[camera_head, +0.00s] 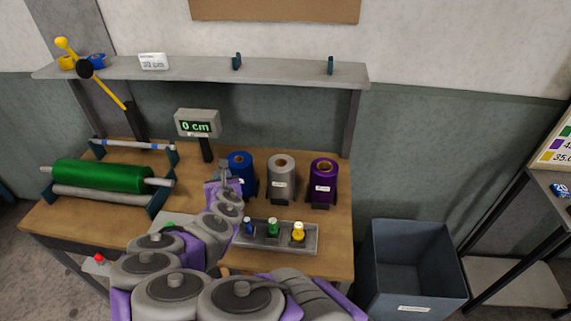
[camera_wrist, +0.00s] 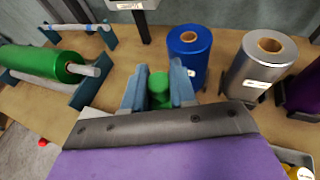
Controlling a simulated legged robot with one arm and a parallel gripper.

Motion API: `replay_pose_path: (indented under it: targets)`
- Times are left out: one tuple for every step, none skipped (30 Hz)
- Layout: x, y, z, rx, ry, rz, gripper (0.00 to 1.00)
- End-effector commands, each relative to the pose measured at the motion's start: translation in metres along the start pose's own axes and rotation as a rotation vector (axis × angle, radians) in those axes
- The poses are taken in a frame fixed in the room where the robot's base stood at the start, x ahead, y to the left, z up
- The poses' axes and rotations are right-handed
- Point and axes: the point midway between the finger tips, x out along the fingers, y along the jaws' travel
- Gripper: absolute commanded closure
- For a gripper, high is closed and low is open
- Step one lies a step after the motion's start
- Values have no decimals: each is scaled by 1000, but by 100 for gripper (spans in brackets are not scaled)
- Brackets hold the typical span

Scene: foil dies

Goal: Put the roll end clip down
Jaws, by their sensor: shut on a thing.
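My gripper (camera_wrist: 158,82) is shut on a short, rounded green piece (camera_wrist: 158,90) between its two blue-grey fingers. This piece appears to be the roll end clip; its lower part is hidden by the fingers and my wrist. In the head view my gripper (camera_head: 224,170) is over the bench, just left of the blue foil roll (camera_head: 240,162), and the held piece cannot be made out. In the wrist view the blue roll (camera_wrist: 188,50) stands beyond the right finger. I cannot tell whether the held piece touches the bench (camera_head: 210,160).
Silver (camera_head: 281,180) and purple (camera_head: 323,182) rolls stand right of the blue one. A grey tray (camera_head: 312,230) holds small coloured pieces. A green roll (camera_head: 100,176) lies in a holder at left. A shelf (camera_head: 200,70) runs above; a bin (camera_head: 413,275) stands right.

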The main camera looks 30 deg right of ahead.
Motion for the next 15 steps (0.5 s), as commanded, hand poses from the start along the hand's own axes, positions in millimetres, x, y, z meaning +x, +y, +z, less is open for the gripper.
replay_pose_path:
  targets:
    - [-2, -3, 3, -2, 11, -1, 100]
    - [-1, -4, 1, -1, 10, 2, 100]
    - [-1, -7, 0, 1, 8, 2, 100]
    - [-1, -10, -2, 2, 10, 0, 100]
    - [-1, -13, -3, 4, 9, 1, 100]
    - [-1, -18, -4, 7, 7, -1, 100]
    - [-1, -23, -5, 9, 8, -4, 100]
    - [-2, -27, -7, 11, 8, -4, 100]
    - [-3, -34, -8, 14, 9, -10, 100]
    - [-5, -37, -8, 16, 7, -12, 100]
    - [-6, -42, -9, 17, 7, -14, 100]
    - [-8, -50, -11, 21, 9, -21, 100]
    - [-10, -54, -11, 22, 7, -22, 100]
    - [-13, -59, -11, 23, 8, -26, 100]
    - [-16, -66, -12, 26, 8, -31, 100]
